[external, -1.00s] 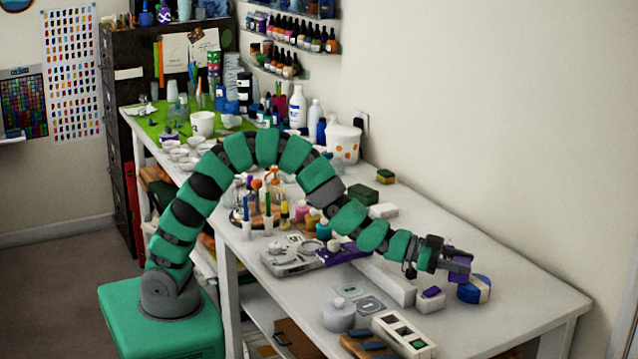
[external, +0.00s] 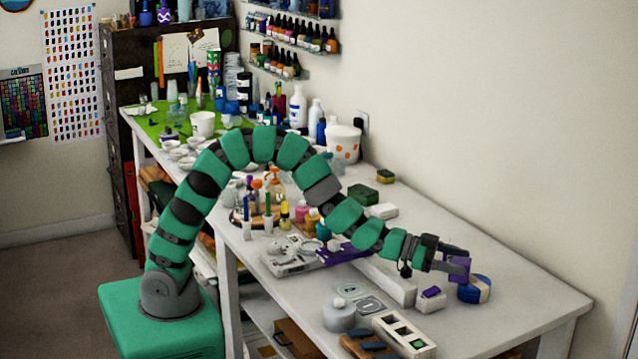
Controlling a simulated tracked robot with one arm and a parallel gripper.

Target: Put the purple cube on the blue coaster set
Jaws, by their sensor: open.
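The purple cube (external: 459,268) is at my fingertips, over the left part of the blue coaster set in the picture. It looks upright; its underside meets the coaster outline, but I cannot tell for sure whether it rests there. The blue coaster set (external: 479,292) is a round blue stack with a pale band, standing on the table near the right end. My gripper (external: 456,260) is open, with its fingers spread around the cube. The fingers hide part of the cube, and the cube hides part of the coaster set.
A white block with a purple piece on top (external: 431,295) stands just left of the coaster set. A long white box (external: 392,284) lies under my forearm. A sectioned white tray (external: 403,336) is at the front edge. The table's right end is clear.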

